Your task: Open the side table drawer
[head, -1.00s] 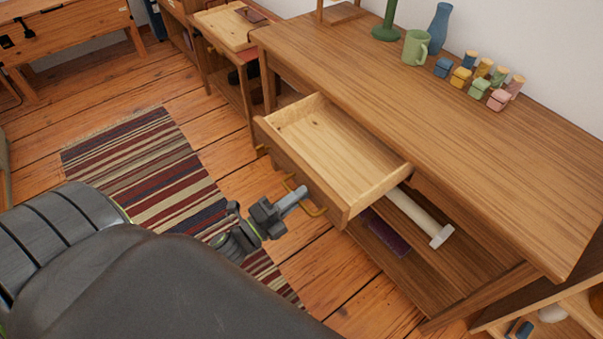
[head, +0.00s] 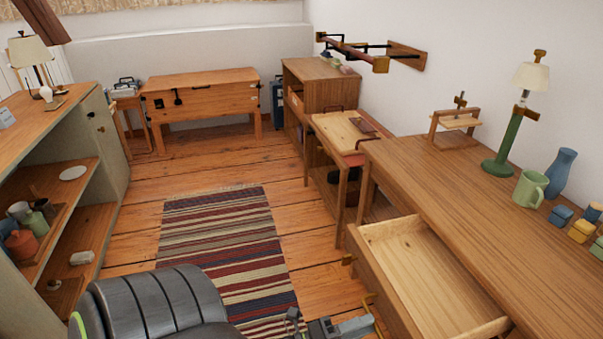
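A wooden drawer (head: 378,258) stands pulled out from the long wooden table (head: 440,205) on the right, and its inside looks empty. My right gripper is out of view.
A smaller table (head: 345,130) stands beyond the drawer, before an open cabinet (head: 320,80). A wooden chest (head: 203,95) is at the back wall. A striped rug (head: 220,245) lies on open floor. Shelving (head: 75,180) lines the left. A lamp (head: 512,130) and mug (head: 530,188) stand on the long table.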

